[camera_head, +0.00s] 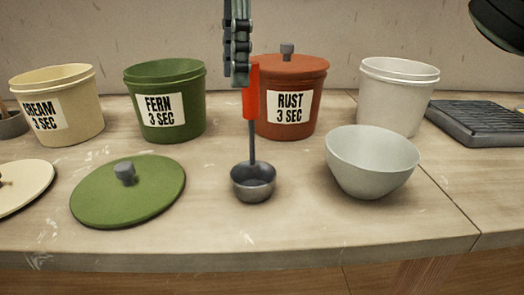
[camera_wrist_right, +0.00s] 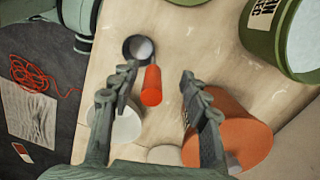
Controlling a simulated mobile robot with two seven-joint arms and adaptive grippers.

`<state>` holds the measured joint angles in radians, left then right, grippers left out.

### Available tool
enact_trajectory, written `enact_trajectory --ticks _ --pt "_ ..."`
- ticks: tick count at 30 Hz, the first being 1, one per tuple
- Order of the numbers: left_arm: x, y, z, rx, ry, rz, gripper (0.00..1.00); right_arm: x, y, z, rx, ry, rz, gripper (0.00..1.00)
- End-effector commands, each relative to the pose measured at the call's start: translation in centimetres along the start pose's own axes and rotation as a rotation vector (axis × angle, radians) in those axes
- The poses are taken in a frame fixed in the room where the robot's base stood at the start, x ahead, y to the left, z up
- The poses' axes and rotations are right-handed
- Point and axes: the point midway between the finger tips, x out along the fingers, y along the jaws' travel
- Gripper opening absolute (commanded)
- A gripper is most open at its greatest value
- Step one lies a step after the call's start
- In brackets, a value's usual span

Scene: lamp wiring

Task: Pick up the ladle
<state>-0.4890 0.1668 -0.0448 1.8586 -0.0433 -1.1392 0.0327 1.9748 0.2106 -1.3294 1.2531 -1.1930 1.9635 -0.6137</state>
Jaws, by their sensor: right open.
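The ladle stands upright, its red handle (camera_head: 250,92) on top and its dark metal cup (camera_head: 253,183) low at the worktop. My right gripper (camera_head: 237,80) comes down from above, beside and partly in front of the handle's upper end. In the right wrist view, the gripper (camera_wrist_right: 159,72) is open, and the red handle (camera_wrist_right: 151,86) shows between its two fingers, nearer the left one. The cup (camera_wrist_right: 139,48) shows beyond the fingertips. I cannot tell whether a finger touches the handle. My left gripper is not in view.
The lidded rust canister (camera_head: 302,75) stands close behind the ladle. The pale bowl (camera_head: 372,165) is to its right, the green lid (camera_head: 140,195) to its left. Cream (camera_head: 80,85), green (camera_head: 165,75) and white (camera_head: 395,105) canisters stand behind. The worktop in front is clear.

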Motion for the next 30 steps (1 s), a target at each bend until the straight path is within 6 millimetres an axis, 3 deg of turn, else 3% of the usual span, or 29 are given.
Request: enact_trajectory --ticks 5,21,30 --pt "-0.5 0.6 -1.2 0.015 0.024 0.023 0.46 -0.4 0.4 -1.5 0.014 0.057 0.006 0.46" --pt "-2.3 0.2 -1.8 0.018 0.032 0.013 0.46 6.1 0.4 -1.9 0.015 0.061 0.008 0.46" --pt "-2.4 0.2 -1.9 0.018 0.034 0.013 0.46 7.0 0.4 -1.9 0.015 0.059 0.005 0.46"
